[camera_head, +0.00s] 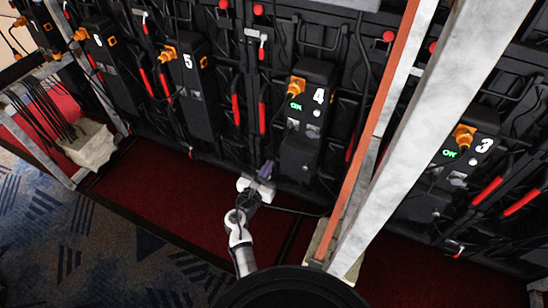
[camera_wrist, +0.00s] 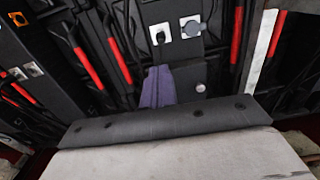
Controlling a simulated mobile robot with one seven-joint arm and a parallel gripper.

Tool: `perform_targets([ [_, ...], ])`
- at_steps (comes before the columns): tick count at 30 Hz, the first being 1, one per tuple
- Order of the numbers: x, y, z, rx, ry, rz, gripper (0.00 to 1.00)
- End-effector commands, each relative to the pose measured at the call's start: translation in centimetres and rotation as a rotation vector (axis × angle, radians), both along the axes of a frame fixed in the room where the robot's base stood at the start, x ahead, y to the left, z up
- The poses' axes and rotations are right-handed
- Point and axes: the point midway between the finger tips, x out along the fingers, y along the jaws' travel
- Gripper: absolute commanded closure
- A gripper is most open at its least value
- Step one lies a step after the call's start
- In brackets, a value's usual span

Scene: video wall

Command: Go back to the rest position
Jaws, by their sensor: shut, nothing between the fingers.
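My gripper (camera_head: 266,170) is in front of the lower part of the black unit marked 4 (camera_head: 309,100), low near the red floor strip. Its purple fingers are shut with nothing between them. They also show in the wrist view (camera_wrist: 158,88), pointing at the lower part of a black unit with two square sockets (camera_wrist: 189,27). I cannot tell whether the fingertips touch the unit. My arm reaches up from the bottom of the head view.
An orange plug (camera_head: 296,87) sits in unit 4, beside a green OK. Unit 3 (camera_head: 480,146) also shows OK. Unit 5 (camera_head: 187,62) stands to the left. A slanted metal post (camera_head: 400,130) rises right of my arm. Red handles (camera_wrist: 88,70) line the wall.

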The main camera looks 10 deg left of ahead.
Motion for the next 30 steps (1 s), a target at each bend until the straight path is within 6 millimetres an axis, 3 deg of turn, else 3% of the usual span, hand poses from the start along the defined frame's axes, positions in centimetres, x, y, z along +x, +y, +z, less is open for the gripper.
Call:
perform_targets([
  [6,-1.4,0.4,0.0,0.000,0.001,0.000,1.00],
  [23,-1.3,0.5,0.2,0.010,-0.004,0.004,1.00],
  [26,-0.6,2.0,1.9,0.101,-0.034,0.042,1.00],
  [30,0.8,7.2,7.7,0.423,-0.124,0.191,1.00],
])
